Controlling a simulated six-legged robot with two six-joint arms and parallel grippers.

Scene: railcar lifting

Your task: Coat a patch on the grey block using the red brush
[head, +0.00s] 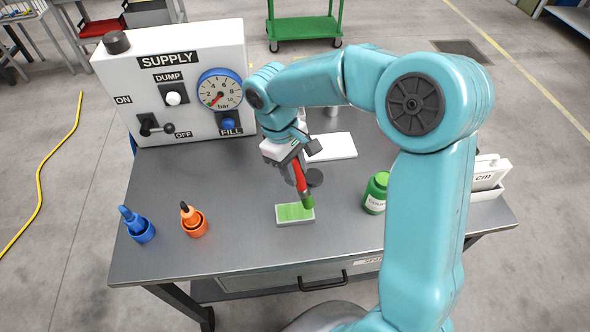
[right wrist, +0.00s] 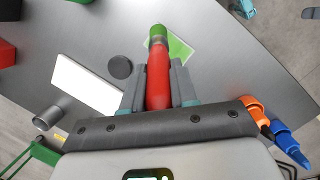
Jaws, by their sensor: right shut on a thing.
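The grey block (head: 296,223) lies on the table near its front middle, and its top shows a bright green patch (head: 292,211). My right gripper (head: 299,170) is shut on the red brush (head: 302,183), whose green tip (head: 308,202) points down at the right end of the block. I cannot tell whether the tip touches it. In the right wrist view the red brush (right wrist: 159,80) sits between the two grey fingers, and its green tip overlaps one edge of the green patch (right wrist: 179,48). My left gripper is not in view.
A green jar (head: 376,190) stands right of the block. Orange (head: 194,223) and blue (head: 139,229) holders with tools stand at left. Behind are the supply panel (head: 180,75), a white plate (head: 332,146) and a dark disc (head: 314,177).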

